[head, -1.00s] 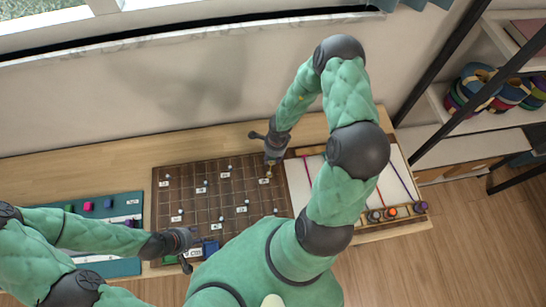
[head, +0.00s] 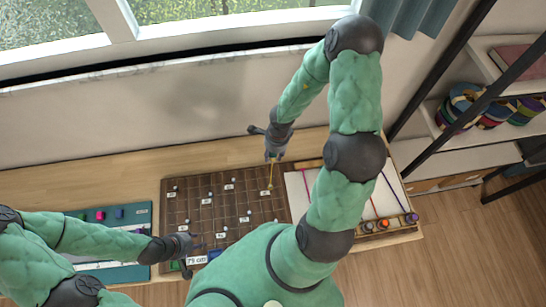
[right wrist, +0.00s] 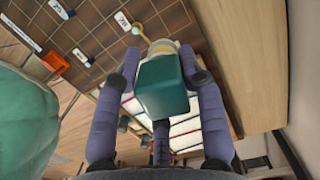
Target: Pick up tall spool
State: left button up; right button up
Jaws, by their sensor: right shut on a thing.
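My right gripper (head: 274,158) is above the back right of the brown gridded board (head: 215,236). In the right wrist view, its two fingers (right wrist: 160,95) are shut on a teal block-like thing (right wrist: 163,88) with a pale, yellowish round end (right wrist: 163,47), which I take to be the tall spool. A yellow cord (head: 270,178) runs from it down to a peg on the board. My left gripper (head: 190,255) looks open and empty at the board's front left, near a white label (head: 197,261).
Several small pegs with white labels stand on the board. A white panel (head: 297,196) with coloured cords and a row of small spools (head: 385,224) lies to the right. A teal mat (head: 140,215) lies left. A shelf (head: 475,150) stands far right, and a wall rises behind.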

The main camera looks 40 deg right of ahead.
notch_tip(320, 180, up, 11)
jog(key=p, duration=0.5)
jog(key=shift+r, duration=0.2)
jog(key=shift+r+p, duration=0.45)
jog(key=shift+r, duration=0.25)
jog(key=shift+s+f+b, duration=0.3)
jog(key=shift+f+b, duration=0.4)
jog(key=shift+b, duration=0.45)
jog(key=shift+d, duration=0.1)
